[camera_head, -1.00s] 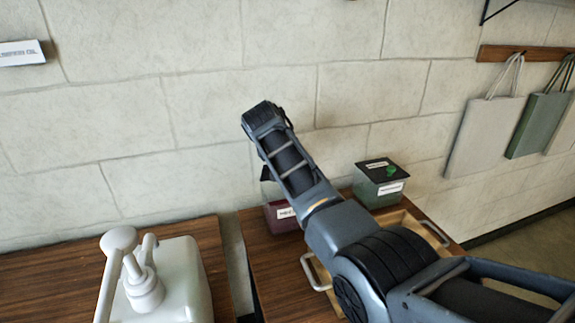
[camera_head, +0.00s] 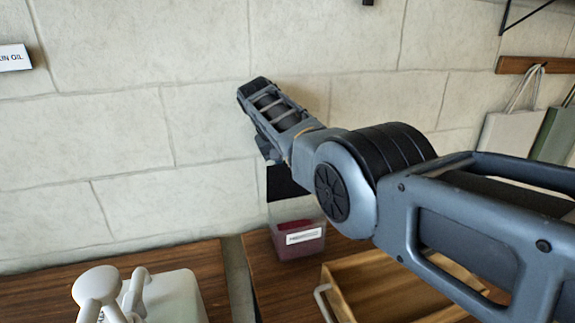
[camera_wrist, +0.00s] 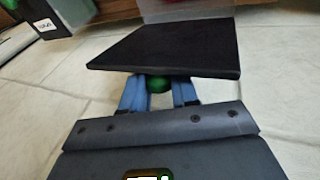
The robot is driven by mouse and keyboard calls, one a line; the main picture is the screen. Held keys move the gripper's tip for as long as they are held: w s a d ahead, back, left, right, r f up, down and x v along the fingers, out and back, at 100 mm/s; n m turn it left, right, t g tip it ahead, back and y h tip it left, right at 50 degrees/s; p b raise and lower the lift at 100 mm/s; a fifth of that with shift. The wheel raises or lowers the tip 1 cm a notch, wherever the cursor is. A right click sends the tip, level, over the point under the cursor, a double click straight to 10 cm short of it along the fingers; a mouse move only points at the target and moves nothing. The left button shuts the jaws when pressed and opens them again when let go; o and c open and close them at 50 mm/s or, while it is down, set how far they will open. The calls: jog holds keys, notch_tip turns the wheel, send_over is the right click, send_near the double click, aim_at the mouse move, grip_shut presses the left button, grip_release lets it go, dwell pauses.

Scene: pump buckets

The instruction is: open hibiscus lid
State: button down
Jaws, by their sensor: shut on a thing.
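The hibiscus container (camera_head: 297,238) is a clear box with dark red contents and a white label, standing on the wooden counter. Its black lid (camera_head: 286,183) is raised at a steep tilt above the box, whose top looks open. In the wrist view the black lid (camera_wrist: 165,48) fills the upper middle, with part of a clear box wall (camera_wrist: 185,9) beyond it. My gripper (camera_wrist: 158,86) has its blue fingers shut on the lid's green knob (camera_wrist: 158,84). In the head view my arm hides the knob and fingertips.
A wooden tray (camera_head: 385,285) with metal handles sits right of the box, partly under my arm. A white pump bottle (camera_head: 165,298) stands on the left counter, across a gap. The stone wall (camera_head: 130,120) is close behind. Bags (camera_head: 510,135) hang at right.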

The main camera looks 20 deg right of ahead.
jog(key=shift+f, duration=0.1)
dwell(0.3)
jog(key=c, duration=0.9)
grip_release()
jog(key=shift+v, duration=3.9)
